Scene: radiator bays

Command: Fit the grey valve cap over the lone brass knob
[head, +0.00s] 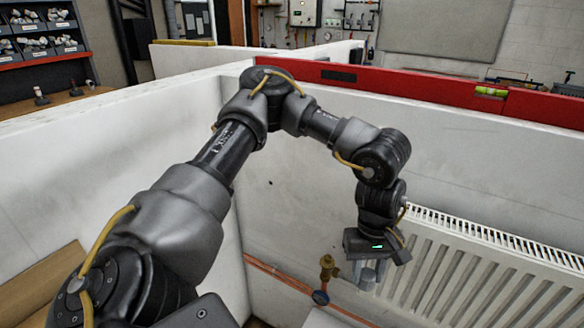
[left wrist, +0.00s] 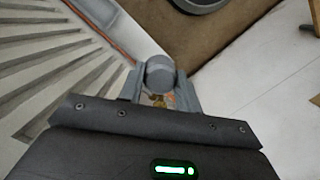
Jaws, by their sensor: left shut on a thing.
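My left gripper (head: 368,278) hangs at the left end of the white radiator, fingers pointing down. In the left wrist view its two fingers (left wrist: 161,88) are shut on a grey round cap (left wrist: 159,72), held at the fingertips. A bit of brass (left wrist: 158,100) shows between the fingers in the left wrist view, mostly hidden. I cannot tell whether the cap touches any brass. My right gripper is in neither view.
The radiator (head: 470,275) stands close on the right of the gripper. A copper pipe (head: 280,275) runs low along the wall. A red spirit level (head: 420,85) lies on the white partition top.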

